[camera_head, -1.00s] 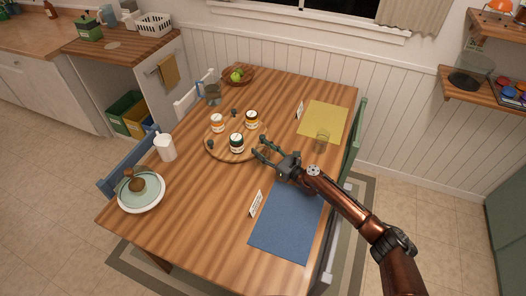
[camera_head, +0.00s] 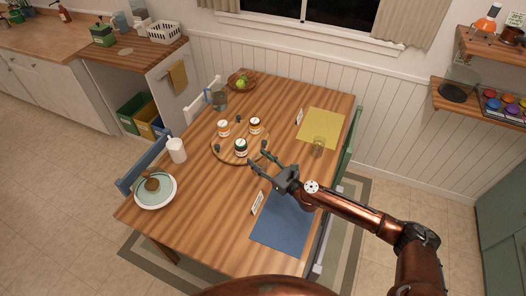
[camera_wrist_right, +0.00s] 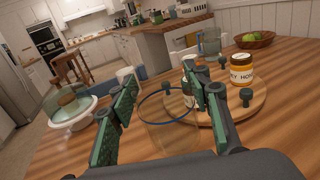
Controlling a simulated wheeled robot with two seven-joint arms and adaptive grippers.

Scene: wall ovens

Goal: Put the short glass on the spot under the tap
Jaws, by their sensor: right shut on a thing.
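My right gripper (camera_head: 263,163) is over the wooden table, between the blue mat and the round board. In the wrist view its two green-padded fingers (camera_wrist_right: 160,108) stand on either side of a clear glass with a blue rim (camera_wrist_right: 167,122), and are shut on it. The glass is upright or nearly so; its base is hidden, and it barely shows in the head view. Another glass, yellowish (camera_head: 318,146), stands by the yellow mat. I cannot make out a tap or a spot under one. My left gripper is not in view.
The round board (camera_head: 226,155) carries several jars and dark pegs, close to my right gripper. A blue-handled pitcher (camera_head: 219,101), a fruit bowl (camera_head: 240,84), a white jug (camera_head: 176,150) and a domed plate (camera_head: 155,191) stand on the table. The front left tabletop is clear.

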